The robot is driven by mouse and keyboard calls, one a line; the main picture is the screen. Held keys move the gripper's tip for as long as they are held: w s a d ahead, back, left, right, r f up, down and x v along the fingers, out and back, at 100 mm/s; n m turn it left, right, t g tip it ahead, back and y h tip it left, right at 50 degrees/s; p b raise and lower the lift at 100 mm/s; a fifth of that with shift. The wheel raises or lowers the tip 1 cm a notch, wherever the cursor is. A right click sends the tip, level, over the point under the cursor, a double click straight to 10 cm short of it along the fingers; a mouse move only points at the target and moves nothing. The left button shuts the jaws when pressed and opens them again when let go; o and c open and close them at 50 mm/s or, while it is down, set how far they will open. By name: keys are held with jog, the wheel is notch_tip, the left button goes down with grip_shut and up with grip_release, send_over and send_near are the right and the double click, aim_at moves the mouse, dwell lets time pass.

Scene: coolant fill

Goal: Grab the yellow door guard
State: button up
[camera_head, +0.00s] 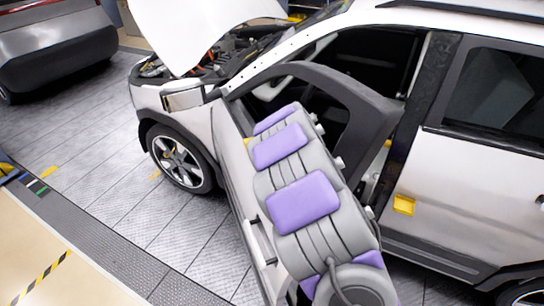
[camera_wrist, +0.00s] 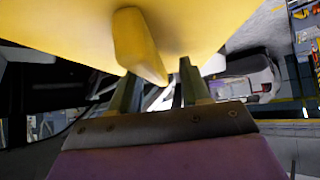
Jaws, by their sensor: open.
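The yellow door guard (camera_wrist: 200,22) fills the top of the wrist view, very close. A yellow block-like grip (camera_wrist: 138,45) sticks down from it. My gripper (camera_wrist: 158,78) is open, with one finger on each side of the lower end of this grip. Whether either finger touches it I cannot tell. In the head view my own arm hides the gripper and most of the guard. A small yellow patch shows there at the arm's left edge; I cannot tell whether it is the guard.
A white car (camera_head: 460,195) with its hood (camera_head: 205,30) raised stands ahead. Its front door (camera_head: 232,150) is open beside my arm. A yellow piece (camera_head: 403,204) sits on the rear door. A grey car (camera_head: 60,45) stands at far left. The tiled floor (camera_head: 100,150) between is clear.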

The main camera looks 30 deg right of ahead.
jog(key=shift+d+f, duration=0.1)
jog(key=shift+d, duration=0.45)
jog(key=c, duration=0.4)
jog(key=shift+a, duration=0.1)
jog(key=c, duration=0.3)
jog(key=shift+a, duration=0.4)
grip_shut()
jog(key=shift+d, duration=0.15)
